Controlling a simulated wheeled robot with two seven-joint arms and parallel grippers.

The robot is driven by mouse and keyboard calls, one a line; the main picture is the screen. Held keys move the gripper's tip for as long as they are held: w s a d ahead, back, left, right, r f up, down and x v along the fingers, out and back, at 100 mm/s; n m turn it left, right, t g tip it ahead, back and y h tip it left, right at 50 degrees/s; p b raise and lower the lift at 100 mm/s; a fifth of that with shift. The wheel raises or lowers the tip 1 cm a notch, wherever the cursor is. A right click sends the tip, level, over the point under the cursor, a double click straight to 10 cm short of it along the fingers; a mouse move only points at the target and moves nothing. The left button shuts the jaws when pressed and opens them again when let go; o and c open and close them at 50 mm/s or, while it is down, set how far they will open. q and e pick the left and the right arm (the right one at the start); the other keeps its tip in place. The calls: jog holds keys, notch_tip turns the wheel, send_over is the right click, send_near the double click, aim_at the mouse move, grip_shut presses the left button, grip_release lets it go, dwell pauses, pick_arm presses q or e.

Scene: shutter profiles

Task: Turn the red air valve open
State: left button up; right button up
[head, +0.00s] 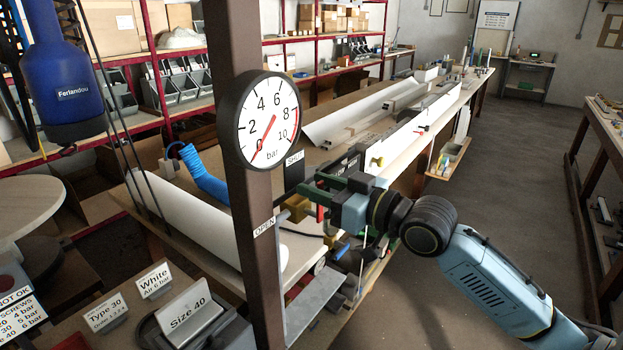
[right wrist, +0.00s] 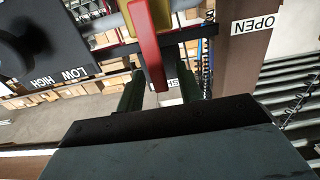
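The red valve handle (right wrist: 149,45) hangs between the two dark green fingers of my right gripper (right wrist: 165,88) in the right wrist view. The fingers stand apart, with a clear gap on the right of the handle; the handle is nearer the left finger. Behind it is a yellow valve body (right wrist: 126,18). In the head view my right gripper (head: 308,191) is at the brown post, partly covering the red handle (head: 320,213). The SHUT label (head: 294,158) is above and the OPEN label (head: 264,227) lower on the post. My left gripper is not in view.
A round gauge (head: 267,122) on the brown post (head: 258,200) has its red needle at the low end. A blue hanging cylinder (head: 62,75) is at left. A long bench (head: 300,245) with white profiles stands behind. The floor (head: 500,150) to the right is clear.

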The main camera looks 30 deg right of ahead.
jog(key=shift+x, duration=1)
jog(key=shift+s, duration=0.1)
grip_shut()
